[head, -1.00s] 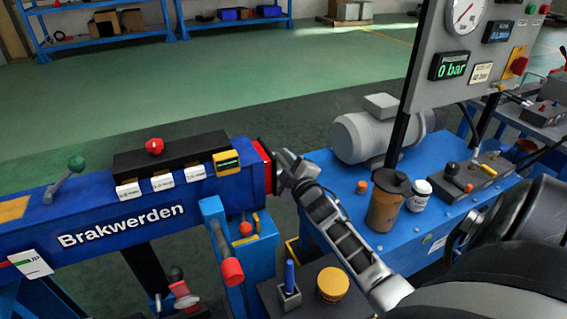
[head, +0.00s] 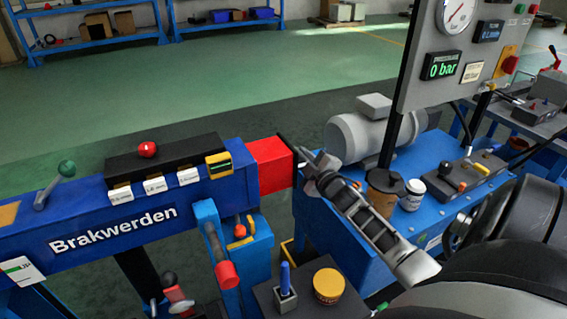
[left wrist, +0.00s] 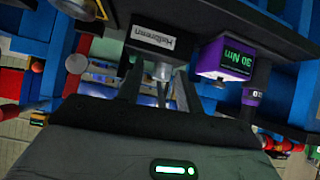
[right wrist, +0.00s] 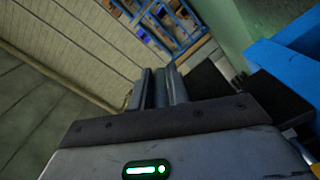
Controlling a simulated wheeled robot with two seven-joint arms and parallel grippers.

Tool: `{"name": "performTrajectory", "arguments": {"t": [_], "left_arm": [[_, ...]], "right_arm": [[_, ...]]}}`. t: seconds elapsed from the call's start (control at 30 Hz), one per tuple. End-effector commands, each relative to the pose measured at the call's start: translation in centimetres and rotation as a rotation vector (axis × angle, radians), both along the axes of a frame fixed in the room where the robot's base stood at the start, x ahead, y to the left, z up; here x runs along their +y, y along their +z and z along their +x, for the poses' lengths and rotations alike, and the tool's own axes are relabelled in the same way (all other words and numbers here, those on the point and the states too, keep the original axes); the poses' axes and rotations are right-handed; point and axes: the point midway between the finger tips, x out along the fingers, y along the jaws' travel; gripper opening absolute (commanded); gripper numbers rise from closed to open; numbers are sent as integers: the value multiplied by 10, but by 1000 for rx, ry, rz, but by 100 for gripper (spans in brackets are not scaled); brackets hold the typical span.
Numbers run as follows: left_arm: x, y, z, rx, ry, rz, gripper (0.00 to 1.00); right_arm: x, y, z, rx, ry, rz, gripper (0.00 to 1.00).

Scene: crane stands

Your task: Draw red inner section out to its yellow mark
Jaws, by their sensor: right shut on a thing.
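The red inner section (head: 272,166) sticks out of the right end of the blue beam marked Brakwerden (head: 130,219) in the head view. A clear length of plain red shows. I see no yellow mark on it. A dark plate (head: 289,158) closes its outer end. My right gripper (head: 309,166) is at that end and shut on a part of it that its fingers largely hide. In the right wrist view its fingers (right wrist: 161,88) are close together. My left gripper (left wrist: 158,92) shows only in the left wrist view, its fingers apart, with a grey knob (left wrist: 162,70) beyond them.
A blue bench with a grey motor (head: 365,138), a brown cup (head: 384,194) and a white jar (head: 411,195) stands right of the beam's end. A yellow-lidded tub (head: 328,285) is in front. Green floor behind the beam is clear.

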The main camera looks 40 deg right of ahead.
Motion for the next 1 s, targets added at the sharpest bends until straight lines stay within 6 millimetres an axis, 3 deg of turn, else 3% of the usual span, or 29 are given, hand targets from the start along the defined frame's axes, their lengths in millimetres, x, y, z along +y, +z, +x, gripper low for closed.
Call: {"name": "performTrajectory", "arguments": {"t": [0.03,0.1,0.43,0.47,0.53,1.0], "left_arm": [[0,-1,0,-1,0,-2,36],[0,0,0,-1,0,-4,36],[0,1,0,-3,1,-5,36],[0,1,0,-2,1,-5,36],[0,1,0,-2,1,-5,36],[0,0,-2,1,-1,-2,36]], "right_arm": [[-14,8,-2,-12,-9,-7,0],[-20,9,-3,-14,-7,-4,0],[-23,12,-4,-20,-5,-5,0],[-23,12,-4,-20,-5,-5,20],[-23,13,-4,-21,-5,-5,36],[-19,6,-6,-11,-1,-2,36]]}}
